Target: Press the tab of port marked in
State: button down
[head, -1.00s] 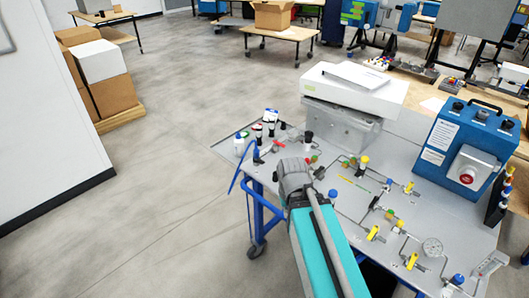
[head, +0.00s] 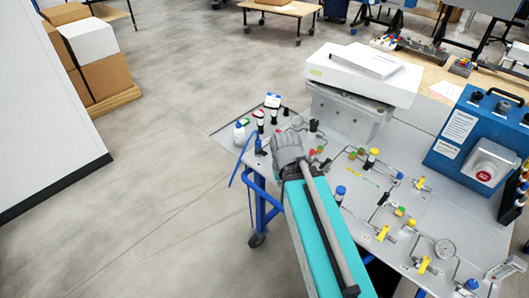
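The workbench panel (head: 228,131) carries several small fittings, valves and tubes. My arm's grey wrist joint (head: 288,149) is over the panel's left part, at the end of a teal link. My gripper is hidden behind it, so its fingers and any contact cannot be seen. A blue tube (head: 237,169) hangs at the panel's left edge and runs toward small fittings just left of my wrist. Red and green fittings (head: 315,151) show just right of my wrist. No marking "in" is readable, and I cannot tell which part is that port or its tab.
Small bottles (head: 240,131) stand at the panel's left. A white-topped instrument (head: 362,75) stands behind my wrist. A blue case (head: 470,137) with a red button is at the right. Floor is clear at left.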

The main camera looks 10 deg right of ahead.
jog(key=m+t+h+b, duration=0.6)
jog(key=m+h, duration=0.1)
jog(key=m, duration=1.2)
send_over(263, 153)
jog(key=shift+w+a+f, duration=0.1)
jog(key=shift+w+f, duration=0.05)
jog(key=shift+f, duration=0.2)
jog(key=shift+f+b, duration=0.15)
jog(key=shift+b, duration=0.2)
notch_tip(263, 153, down, 8)
jog(key=b, duration=0.8)
jog(key=shift+f, duration=0.25)
